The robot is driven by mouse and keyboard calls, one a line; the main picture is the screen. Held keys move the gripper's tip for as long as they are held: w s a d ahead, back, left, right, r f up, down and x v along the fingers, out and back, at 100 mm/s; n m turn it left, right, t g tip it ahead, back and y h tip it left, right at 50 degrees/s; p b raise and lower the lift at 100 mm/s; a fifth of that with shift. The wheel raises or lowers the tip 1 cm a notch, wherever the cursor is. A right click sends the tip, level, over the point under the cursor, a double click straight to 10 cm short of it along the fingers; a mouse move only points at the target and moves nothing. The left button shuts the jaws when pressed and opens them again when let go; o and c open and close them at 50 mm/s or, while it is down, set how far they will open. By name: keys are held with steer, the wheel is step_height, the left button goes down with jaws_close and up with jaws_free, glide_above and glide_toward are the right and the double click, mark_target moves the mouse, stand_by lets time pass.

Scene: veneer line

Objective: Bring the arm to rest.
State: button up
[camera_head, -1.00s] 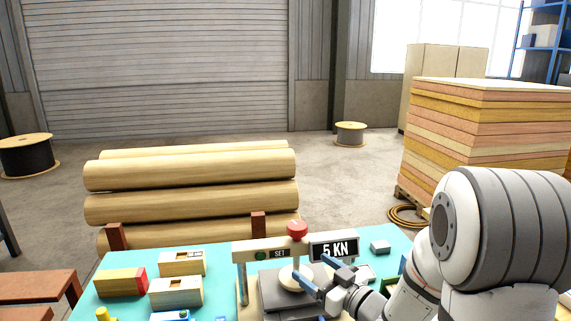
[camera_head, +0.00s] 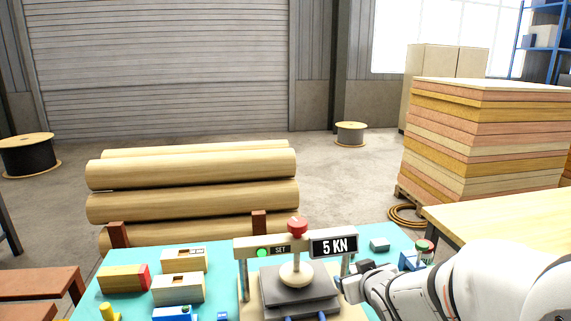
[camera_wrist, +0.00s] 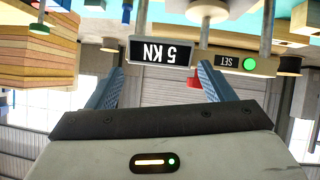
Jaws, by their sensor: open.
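My gripper (camera_wrist: 160,78) is open and empty in the wrist view, its two blue fingers apart with nothing between them. In the head view, blue tips that look like its fingers (camera_head: 306,318) show at the bottom edge, in front of the press; the rest of the gripper is mostly out of frame. My white arm comes in from the lower right. The press has a red knob (camera_head: 297,226), a pale round pad (camera_head: 296,274) above a grey plate (camera_head: 298,291), a lit green lamp (camera_head: 262,253) beside "SET", and a "5 KN" sign (camera_head: 334,246).
The press stands on a turquoise table (camera_head: 225,262). Wooden boxes (camera_head: 178,288) and a red-ended block (camera_head: 124,278) lie left. Logs (camera_head: 195,200) and a panel stack (camera_head: 485,140) stand beyond.

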steer(key=s+a+m+g, duration=0.1)
steer(key=s+m+g, duration=0.2)
steer(key=s+g, duration=0.5)
steer(key=s, duration=1.2)
steer(key=shift+s+a+r+g+h, duration=0.2)
steer(key=shift+s+r+g+h, duration=0.1)
steer(key=shift+s+r+h, duration=0.1)
